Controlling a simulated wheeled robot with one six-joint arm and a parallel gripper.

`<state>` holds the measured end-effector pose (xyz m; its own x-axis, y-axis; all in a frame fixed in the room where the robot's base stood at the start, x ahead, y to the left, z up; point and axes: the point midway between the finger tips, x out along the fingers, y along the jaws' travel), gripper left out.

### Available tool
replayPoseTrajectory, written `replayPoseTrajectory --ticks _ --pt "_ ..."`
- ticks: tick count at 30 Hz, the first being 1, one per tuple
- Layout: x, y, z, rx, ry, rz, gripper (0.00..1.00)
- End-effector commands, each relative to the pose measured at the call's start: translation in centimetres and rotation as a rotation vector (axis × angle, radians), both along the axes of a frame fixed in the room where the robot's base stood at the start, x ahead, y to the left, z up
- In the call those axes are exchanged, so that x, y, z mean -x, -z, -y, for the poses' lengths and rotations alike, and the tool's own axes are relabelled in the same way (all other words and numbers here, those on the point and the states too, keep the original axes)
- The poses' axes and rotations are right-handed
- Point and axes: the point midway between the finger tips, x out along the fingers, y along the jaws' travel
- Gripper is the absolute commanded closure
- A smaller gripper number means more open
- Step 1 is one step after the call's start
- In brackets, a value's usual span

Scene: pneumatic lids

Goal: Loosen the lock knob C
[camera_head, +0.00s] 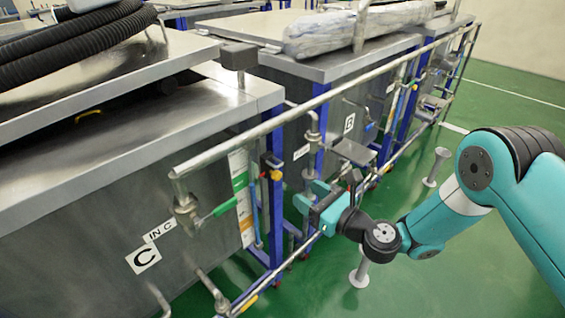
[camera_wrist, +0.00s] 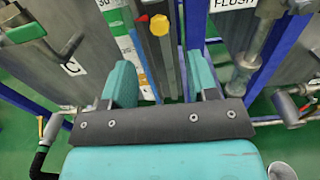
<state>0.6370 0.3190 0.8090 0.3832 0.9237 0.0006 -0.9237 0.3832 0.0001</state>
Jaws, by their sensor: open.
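Tank C's front wall carries the "C" label (camera_head: 143,256). A small dark control box (camera_head: 268,160) stands on the blue post at its right edge, with a yellow knob (camera_head: 276,175), which looks like lock knob C. In the wrist view the yellow knob (camera_wrist: 158,26) shows beyond my fingers, near the top centre, beside a red part. My gripper (camera_head: 311,195) is open and empty, a little to the right of the knob in the head view. In the wrist view my gripper (camera_wrist: 161,80) has its teal fingers spread, with the knob apart from them.
A green-handled valve (camera_head: 213,212) and a horizontal metal rail (camera_head: 262,130) stand out from tank C. Tank B, with its "B" label (camera_head: 349,123), stands behind to the right.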

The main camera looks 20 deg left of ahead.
Motion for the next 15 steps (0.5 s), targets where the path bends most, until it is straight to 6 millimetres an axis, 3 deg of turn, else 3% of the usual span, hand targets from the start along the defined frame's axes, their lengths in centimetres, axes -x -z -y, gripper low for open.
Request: replayPoseTrajectory --ticks 2,9,15 --pt "0.2 -0.7 -0.2 0.001 -0.001 -0.003 0.46" --pt "-1.9 -0.1 -5.3 -0.001 -0.004 0.006 0.46" --pt "-2.9 0.1 -7.6 0.001 -0.003 0.002 0.46"
